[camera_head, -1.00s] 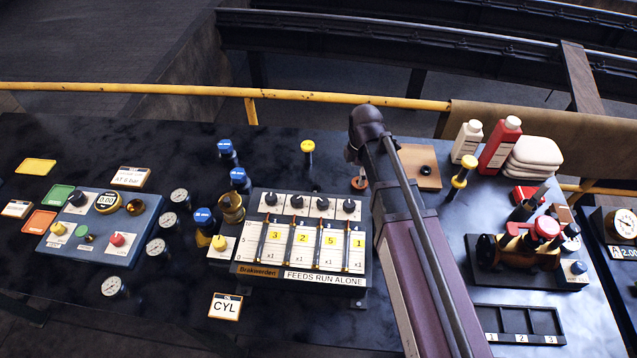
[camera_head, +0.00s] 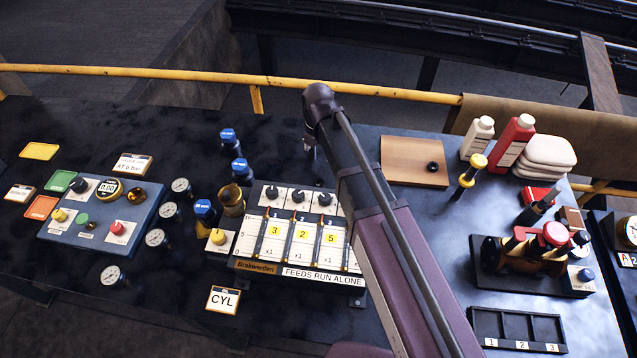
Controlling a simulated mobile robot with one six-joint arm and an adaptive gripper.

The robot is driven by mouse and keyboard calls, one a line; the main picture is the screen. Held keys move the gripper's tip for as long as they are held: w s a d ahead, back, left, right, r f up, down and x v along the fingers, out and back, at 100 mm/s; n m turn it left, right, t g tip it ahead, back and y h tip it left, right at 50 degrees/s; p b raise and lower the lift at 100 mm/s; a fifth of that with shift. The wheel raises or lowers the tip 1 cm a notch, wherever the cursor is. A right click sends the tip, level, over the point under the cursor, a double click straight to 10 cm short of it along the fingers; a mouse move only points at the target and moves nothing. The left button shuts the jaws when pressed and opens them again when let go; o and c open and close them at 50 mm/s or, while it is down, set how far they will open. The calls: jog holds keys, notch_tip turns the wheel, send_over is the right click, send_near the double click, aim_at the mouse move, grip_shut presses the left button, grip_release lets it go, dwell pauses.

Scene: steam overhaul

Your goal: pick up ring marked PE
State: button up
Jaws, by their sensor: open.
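I cannot make out a ring marked PE in the current view; no such lettering is readable. My gripper (camera_head: 311,152) points down over the back middle of the dark bench, behind the four-column panel. Only a small part of it shows below the wrist, and its fingers are mostly hidden. I see nothing held in it. My arm covers a strip of bench from there to the bottom edge, including the panel's right side.
The feeds panel (camera_head: 300,271) stands in front of my gripper, with blue-capped posts (camera_head: 228,138) to its left. A wooden board (camera_head: 400,171), a yellow-topped post (camera_head: 472,169) and bottles (camera_head: 512,140) stand right. The yellow rail (camera_head: 200,75) runs behind.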

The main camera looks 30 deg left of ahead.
jog(key=shift+f, duration=0.15)
jog(key=b, duration=0.9)
send_over(318, 181)
jog(key=s, duration=0.1)
jog(key=f, duration=0.8)
jog(key=shift+d+f, duration=0.15)
jog(key=shift+d, duration=0.15)
jog(key=shift+f+b, duration=2.35)
jog(key=shift+f, duration=0.25)
jog(key=c, duration=1)
